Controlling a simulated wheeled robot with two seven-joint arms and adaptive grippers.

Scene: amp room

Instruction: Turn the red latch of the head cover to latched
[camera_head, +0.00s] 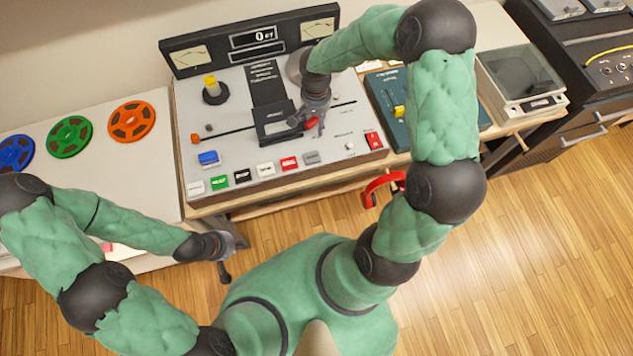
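The black head cover (272,124) sits on the front middle of the grey tape machine (232,103). The red latch (312,123) shows at the cover's right side, partly hidden by my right gripper. My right gripper (315,115) points down at the latch, its fingertips right beside or touching it. I cannot tell whether its fingers are closed on the latch. My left gripper (232,246) hangs low in front of the left table, away from the machine. It looks empty, but its fingers are too small to read.
Blue, green and orange reels (131,122) lie on the left table (160,180). A yellow-topped knob (212,88) and a front row of coloured buttons (265,168) surround the cover. A teal panel (388,95) stands right of the machine. Red headphones (380,186) hang below its front edge.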

